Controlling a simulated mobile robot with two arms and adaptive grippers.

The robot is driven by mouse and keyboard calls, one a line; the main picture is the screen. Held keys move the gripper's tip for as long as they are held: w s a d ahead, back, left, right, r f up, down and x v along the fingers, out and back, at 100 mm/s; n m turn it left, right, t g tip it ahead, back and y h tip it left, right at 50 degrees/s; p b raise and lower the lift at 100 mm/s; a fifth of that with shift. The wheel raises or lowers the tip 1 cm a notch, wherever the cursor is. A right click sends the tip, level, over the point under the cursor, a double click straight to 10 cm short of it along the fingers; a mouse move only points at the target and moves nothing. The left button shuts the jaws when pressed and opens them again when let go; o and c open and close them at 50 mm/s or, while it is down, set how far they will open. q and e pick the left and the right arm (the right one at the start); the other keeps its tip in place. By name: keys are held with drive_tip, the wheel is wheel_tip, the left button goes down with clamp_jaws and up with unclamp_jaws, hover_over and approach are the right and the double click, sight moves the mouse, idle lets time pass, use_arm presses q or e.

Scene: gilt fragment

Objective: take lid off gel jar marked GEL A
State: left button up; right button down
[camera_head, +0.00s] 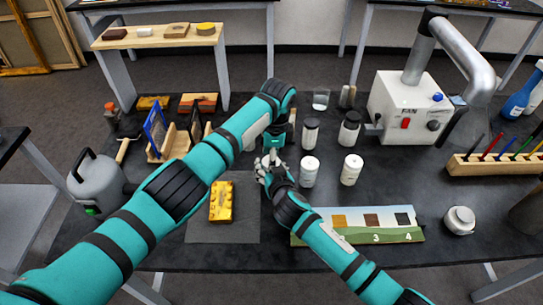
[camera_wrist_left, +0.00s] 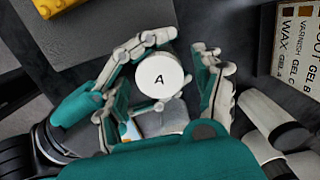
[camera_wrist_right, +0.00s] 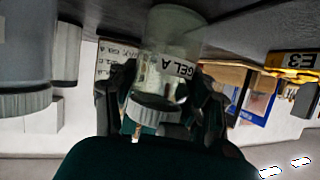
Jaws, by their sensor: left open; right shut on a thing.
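The GEL A jar (camera_wrist_right: 165,45) is a clear jar with a label, shown upside down in the right wrist view. Its white ribbed lid (camera_wrist_left: 159,78), marked A, is on it. My right gripper (camera_wrist_right: 162,85) is shut on the jar, its dark fingers on either side. In the head view my right gripper (camera_head: 264,170) sits just below my left gripper (camera_head: 274,148), and they hide most of the jar. My left gripper is open above the jar; the left wrist view shows its fingers spread apart with the lid between them.
Several other jars (camera_head: 309,172) stand just right of the grippers. A yellow block (camera_head: 221,201) lies on a grey mat (camera_head: 210,234). A sample board (camera_head: 310,226) lies in front, and a fan unit (camera_head: 408,108) stands at the back right.

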use_arm(q)
drive_tip(key=c, duration=1.3)
drive_tip(key=n, duration=0.3)
drive_tip(key=o, duration=1.3)
drive_tip(key=r, duration=0.5)
drive_tip(key=shift+d, duration=0.2)
wheel_tip(320, 180, up, 3)
drive_tip(key=m, duration=0.2)
drive_tip(key=shift+f+m, duration=0.1)
drive_tip(key=shift+m, duration=0.3)
drive_tip(key=shift+f, duration=0.1)
drive_tip(key=f, duration=0.7)
drive_tip(key=shift+a+f, duration=0.2)
drive_tip(key=shift+f, duration=0.1)
